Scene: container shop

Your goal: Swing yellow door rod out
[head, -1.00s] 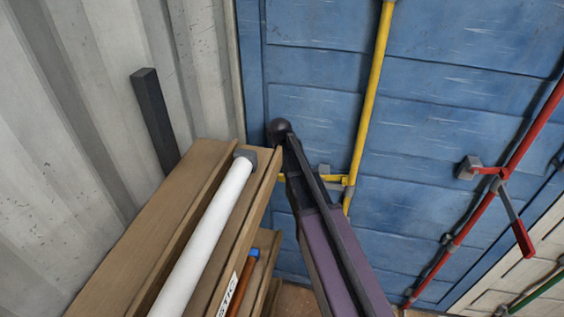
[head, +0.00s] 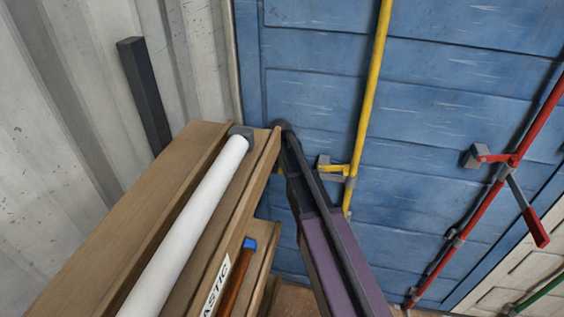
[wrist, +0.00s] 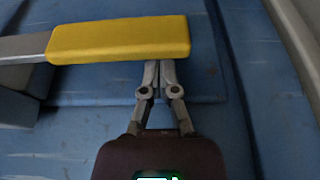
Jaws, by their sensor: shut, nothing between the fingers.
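The yellow door rod (head: 371,95) runs steeply down the blue container door (head: 310,55). Its short yellow handle (head: 335,167), beside a grey bracket, sticks out to the left and passes partly behind my arm. In the wrist view, the yellow handle (wrist: 120,40) lies across the top, joined to a grey bar at left. My gripper (wrist: 160,64) is shut and empty, its fingertips at the handle's lower edge near its right end. I cannot tell whether they touch it. The gripper is hidden in the head view.
A wooden rack (head: 130,220) with a white tube (head: 190,225) and an orange tube (head: 236,280) stands close left of my arm. A dark post (head: 146,95) leans at the corrugated wall (head: 60,150). A red rod (head: 490,200) with a handle is at right.

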